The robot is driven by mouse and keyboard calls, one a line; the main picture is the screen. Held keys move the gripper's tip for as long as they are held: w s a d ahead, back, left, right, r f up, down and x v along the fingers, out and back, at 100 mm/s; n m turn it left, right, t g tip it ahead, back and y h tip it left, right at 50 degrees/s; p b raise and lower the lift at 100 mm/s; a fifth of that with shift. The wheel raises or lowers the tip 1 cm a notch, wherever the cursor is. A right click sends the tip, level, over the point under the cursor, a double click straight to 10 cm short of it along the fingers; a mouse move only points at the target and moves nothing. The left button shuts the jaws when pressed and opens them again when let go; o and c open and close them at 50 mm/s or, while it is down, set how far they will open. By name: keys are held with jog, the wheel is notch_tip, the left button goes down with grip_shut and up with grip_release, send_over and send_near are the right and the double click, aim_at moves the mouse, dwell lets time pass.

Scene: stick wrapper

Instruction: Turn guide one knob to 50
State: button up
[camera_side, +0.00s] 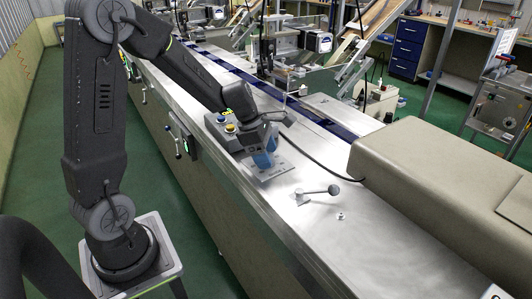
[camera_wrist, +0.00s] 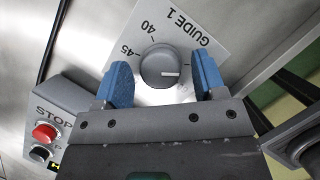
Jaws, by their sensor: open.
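The numbers 40 and 45 show at the plate's upper left in the wrist view; marks to the knob's lower right are faint. My gripper (camera_wrist: 164,82) is open, with one blue finger on each side of the knob and visible gaps. In the side view my gripper (camera_side: 265,160) is over the plate (camera_side: 270,175) and hides the knob.
A control box with a red STOP button (camera_wrist: 44,132) and a black button stands close to my gripper's left in the wrist view. A lever with a round dark handle (camera_side: 333,190) stands on the metal table (camera_side: 300,225). A large beige cover (camera_side: 430,165) stands to the right.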

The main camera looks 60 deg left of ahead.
jog(key=c, duration=0.9)
jog(key=shift+m, duration=0.3)
